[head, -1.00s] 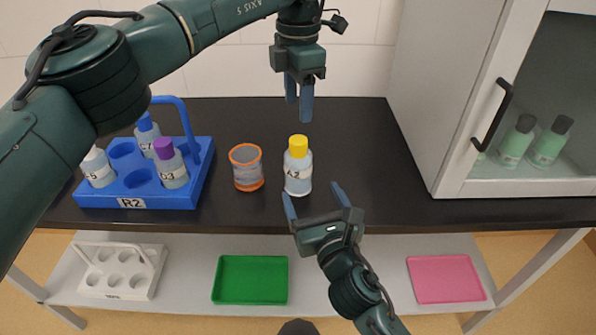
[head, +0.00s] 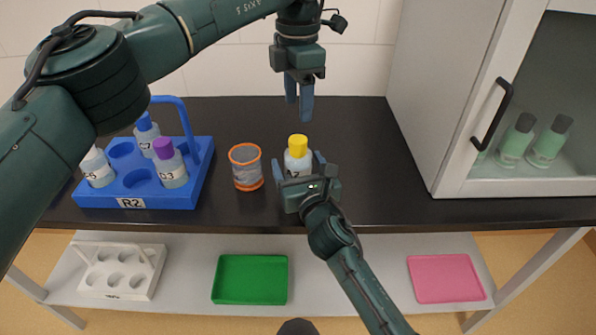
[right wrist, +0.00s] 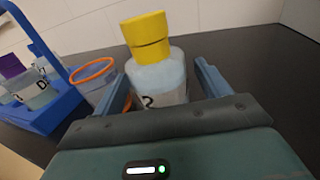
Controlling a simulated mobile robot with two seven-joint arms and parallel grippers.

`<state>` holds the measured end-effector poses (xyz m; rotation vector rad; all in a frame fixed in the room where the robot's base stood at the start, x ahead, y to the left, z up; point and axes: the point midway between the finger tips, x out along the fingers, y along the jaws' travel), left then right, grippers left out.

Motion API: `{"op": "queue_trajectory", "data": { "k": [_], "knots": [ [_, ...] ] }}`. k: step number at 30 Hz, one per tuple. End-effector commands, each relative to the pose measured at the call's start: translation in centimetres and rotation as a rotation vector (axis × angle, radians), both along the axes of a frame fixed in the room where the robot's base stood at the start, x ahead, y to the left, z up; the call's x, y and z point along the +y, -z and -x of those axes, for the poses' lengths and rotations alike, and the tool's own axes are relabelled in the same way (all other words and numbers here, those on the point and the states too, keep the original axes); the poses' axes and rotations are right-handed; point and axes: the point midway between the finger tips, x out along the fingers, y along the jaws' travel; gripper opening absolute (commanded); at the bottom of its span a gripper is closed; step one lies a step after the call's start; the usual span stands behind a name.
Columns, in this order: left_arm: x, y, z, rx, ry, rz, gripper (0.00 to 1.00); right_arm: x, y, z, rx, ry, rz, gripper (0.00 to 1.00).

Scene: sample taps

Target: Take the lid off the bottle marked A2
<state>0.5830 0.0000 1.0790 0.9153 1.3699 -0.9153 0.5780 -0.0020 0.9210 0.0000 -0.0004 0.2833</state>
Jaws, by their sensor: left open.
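A bottle with a yellow lid (head: 298,146) and pale blue body stands upright on the dark counter. Its label is partly hidden by my right gripper; a "2" shows in the right wrist view (right wrist: 157,75). The lid is on the bottle. My right gripper (head: 298,165) is open, with a finger on each side of the bottle's body; a gap shows between the bottle and the right-hand finger in the right wrist view. My left gripper (head: 298,95) is open and empty, pointing down, higher in the picture than the lid.
An orange-rimmed clear cup (head: 246,168) stands just left of the bottle. A blue rack (head: 130,201) marked R2 holds several bottles at the left. A white cabinet (head: 440,100) with green bottles stands at the right. A shelf below holds a white rack, a green tray (head: 250,280) and a pink tray (head: 446,279).

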Motion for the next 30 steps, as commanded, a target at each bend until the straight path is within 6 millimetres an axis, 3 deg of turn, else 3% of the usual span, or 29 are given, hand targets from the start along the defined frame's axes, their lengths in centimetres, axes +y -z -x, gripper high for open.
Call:
{"op": "queue_trajectory", "data": {
  "k": [27,30],
  "knots": [
    [-0.01,0.00,0.00,0.000,0.025,0.000,0.53,-0.01,0.05,0.05,0.001,0.000,0.000,0.00],
    [-0.03,0.01,0.01,0.000,0.114,0.000,0.53,-0.01,0.05,0.05,0.001,0.000,0.000,0.00]
  ]
}}
